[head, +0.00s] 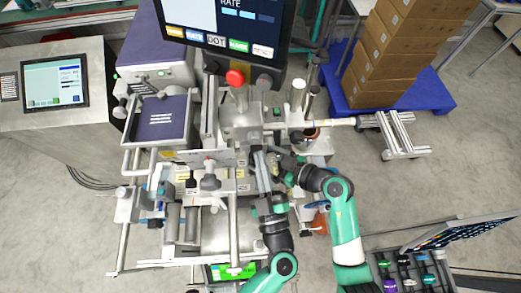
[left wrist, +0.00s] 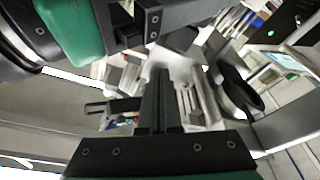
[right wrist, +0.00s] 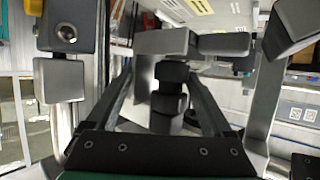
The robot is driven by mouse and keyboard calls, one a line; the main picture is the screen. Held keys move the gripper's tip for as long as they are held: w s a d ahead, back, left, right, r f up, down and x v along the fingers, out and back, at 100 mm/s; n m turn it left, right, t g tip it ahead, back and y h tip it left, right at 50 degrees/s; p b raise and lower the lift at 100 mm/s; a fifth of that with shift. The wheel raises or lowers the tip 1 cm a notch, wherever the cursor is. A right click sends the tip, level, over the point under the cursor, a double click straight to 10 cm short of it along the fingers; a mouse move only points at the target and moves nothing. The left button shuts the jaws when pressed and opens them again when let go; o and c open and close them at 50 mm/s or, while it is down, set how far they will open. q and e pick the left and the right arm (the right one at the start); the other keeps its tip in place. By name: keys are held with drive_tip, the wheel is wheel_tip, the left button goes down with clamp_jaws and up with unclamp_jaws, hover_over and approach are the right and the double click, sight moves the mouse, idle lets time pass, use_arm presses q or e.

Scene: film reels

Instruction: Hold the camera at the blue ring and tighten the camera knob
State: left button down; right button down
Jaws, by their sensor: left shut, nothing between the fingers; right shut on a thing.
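My left gripper (head: 261,162) reaches up into the middle of the machine. In the left wrist view its fingers (left wrist: 160,95) are together with nothing between them. My right gripper (head: 277,154) is close to its right. In the right wrist view the right fingers (right wrist: 160,75) are on both sides of a dark stepped knob (right wrist: 170,85), below a grey metal block (right wrist: 163,41). I cannot tell for sure that this is the camera knob. A blue curved part (head: 316,204) shows beside my right arm, partly hidden; I cannot tell whether it is the blue ring.
A monitor (head: 225,25) and a red button (head: 235,77) stand above the machine. A metal rod (head: 330,123) runs out to the right. Cartons (head: 395,60) stand on a blue pallet (head: 425,95). A toolbox (head: 408,270) is at the lower right.

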drive_tip(key=shift+s+a, duration=0.15)
drive_tip(key=shift+a, duration=0.05)
use_arm(q)
drive_tip(key=s, duration=0.3)
drive_tip(key=shift+s, duration=0.25)
use_arm(e)
unclamp_jaws()
drive_tip(key=shift+f, duration=0.1)
drive_tip(key=shift+s+a, duration=0.1)
use_arm(q)
wheel_tip(320, 180, up, 8)
drive_tip(key=p, duration=0.8)
use_arm(e)
drive_tip(key=v, duration=0.6)
